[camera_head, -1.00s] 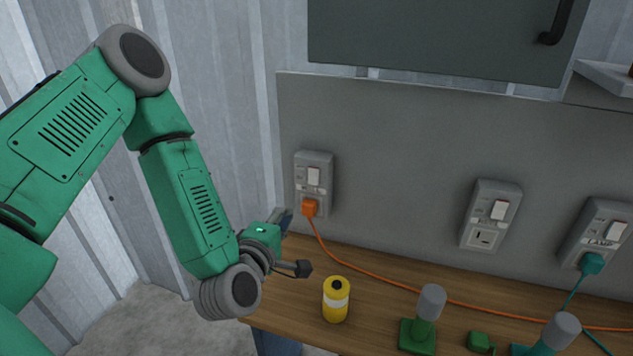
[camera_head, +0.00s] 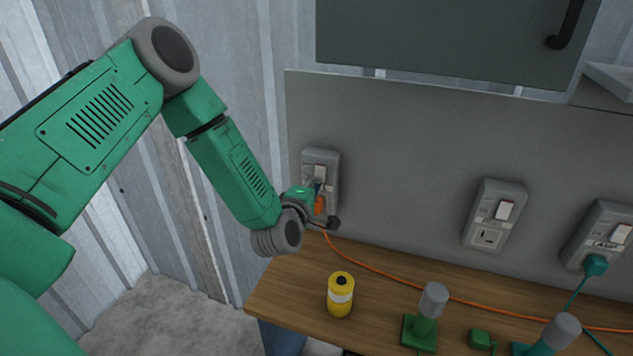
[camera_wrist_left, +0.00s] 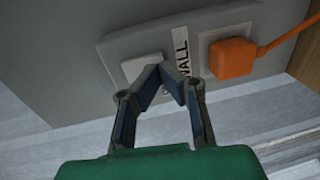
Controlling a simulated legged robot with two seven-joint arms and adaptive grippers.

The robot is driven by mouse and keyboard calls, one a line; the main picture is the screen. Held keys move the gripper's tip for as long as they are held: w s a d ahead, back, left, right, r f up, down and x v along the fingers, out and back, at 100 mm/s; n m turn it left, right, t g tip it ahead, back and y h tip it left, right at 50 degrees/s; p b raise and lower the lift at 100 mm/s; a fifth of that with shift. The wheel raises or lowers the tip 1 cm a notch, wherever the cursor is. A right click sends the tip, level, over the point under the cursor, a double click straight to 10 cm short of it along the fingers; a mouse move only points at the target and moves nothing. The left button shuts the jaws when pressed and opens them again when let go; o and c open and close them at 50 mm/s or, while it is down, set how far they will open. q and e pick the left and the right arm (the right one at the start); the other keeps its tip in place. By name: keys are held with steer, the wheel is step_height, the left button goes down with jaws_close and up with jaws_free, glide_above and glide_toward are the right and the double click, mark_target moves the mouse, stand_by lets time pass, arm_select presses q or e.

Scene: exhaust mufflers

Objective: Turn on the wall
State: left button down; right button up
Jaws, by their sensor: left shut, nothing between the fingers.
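The leftmost wall switch box (camera_head: 331,165) is grey with a white rocker switch and an orange plug below it. In the left wrist view its label reads "WALL", between the white rocker (camera_wrist_left: 146,68) and the orange plug (camera_wrist_left: 232,57). My left gripper (camera_head: 318,188) is in front of this box and partly covers it. In the left wrist view the left gripper (camera_wrist_left: 163,70) is shut and empty, its fingertips together at the rocker's edge beside the label. I cannot tell whether they touch the rocker. My right gripper is not in view.
Two more switch boxes (camera_head: 495,213) (camera_head: 600,232) are on the grey panel to the right. The wooden bench (camera_head: 275,293) below holds a yellow can (camera_head: 340,295), green tools (camera_head: 421,330) and an orange cable (camera_head: 400,281). A grey cabinet (camera_head: 440,40) hangs above.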

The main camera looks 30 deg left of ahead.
arm_select(q)
steer(key=shift+w, duration=0.35)
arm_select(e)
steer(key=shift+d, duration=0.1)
arm_select(q)
steer(key=shift+a+f, duration=0.1)
steer(key=shift+w+a+f+b, duration=0.1)
steer(key=shift+f+b, duration=0.1)
steer(key=shift+b, duration=0.45)
steer(key=shift+r, duration=0.2)
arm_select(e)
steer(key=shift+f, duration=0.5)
arm_select(q)
steer(key=shift+f, duration=0.1)
